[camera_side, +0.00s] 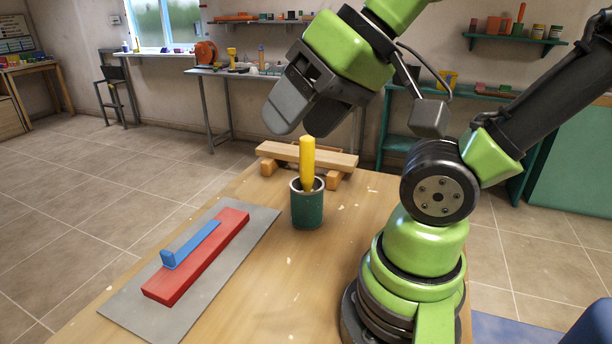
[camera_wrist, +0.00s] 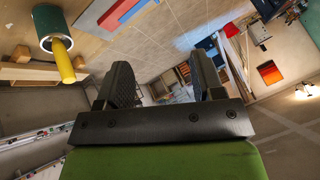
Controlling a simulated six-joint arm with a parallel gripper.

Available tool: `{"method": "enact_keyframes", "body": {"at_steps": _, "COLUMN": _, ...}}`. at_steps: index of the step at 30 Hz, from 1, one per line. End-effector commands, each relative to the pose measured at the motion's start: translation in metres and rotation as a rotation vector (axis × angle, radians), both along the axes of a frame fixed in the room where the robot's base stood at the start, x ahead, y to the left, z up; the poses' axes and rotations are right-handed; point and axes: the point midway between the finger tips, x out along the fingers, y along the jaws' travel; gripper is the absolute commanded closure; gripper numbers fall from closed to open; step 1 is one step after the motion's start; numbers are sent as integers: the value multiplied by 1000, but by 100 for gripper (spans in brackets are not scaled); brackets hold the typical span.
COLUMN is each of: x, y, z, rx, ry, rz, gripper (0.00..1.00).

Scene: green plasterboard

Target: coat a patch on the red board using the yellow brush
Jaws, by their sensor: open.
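The yellow brush (camera_side: 307,163) stands upright in a green cup (camera_side: 307,212) on the wooden table, with its handle pointing up. The part of the brush inside the cup is hidden. The red board (camera_side: 213,262) lies on a grey sheet at the left of the table, with a blue L-shaped piece (camera_side: 195,241) on top of it. My gripper (camera_side: 297,130) is open and empty, above and just behind or over the brush handle. In the wrist view the brush (camera_wrist: 64,62) and cup (camera_wrist: 50,25) are at upper left, outside the space between my fingers (camera_wrist: 165,80).
The grey sheet (camera_side: 135,297) reaches the table's left edge. A wooden plank on blocks (camera_side: 318,158) lies behind the cup. The table in front of the cup (camera_side: 300,285) is mostly clear. A workbench with tools (camera_side: 240,73) and shelves stand farther back, off the table.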

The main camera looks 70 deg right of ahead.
Motion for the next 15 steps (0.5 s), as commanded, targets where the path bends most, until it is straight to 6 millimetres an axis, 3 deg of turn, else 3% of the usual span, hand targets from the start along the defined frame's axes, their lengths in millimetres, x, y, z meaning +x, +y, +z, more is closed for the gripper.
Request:
{"method": "enact_keyframes", "body": {"at_steps": 9, "x": 4, "y": -3, "z": 2, "rx": 23, "ry": 22, "rz": -53, "gripper": 39}}
{"method": "enact_keyframes", "body": {"at_steps": 11, "x": 11, "y": -8, "z": 3, "rx": 61, "ry": 59, "rz": -141, "gripper": 39}}
{"method": "enact_keyframes", "body": {"at_steps": 15, "x": 39, "y": -35, "z": 7, "rx": 217, "ry": 198, "rz": -538, "gripper": 39}}
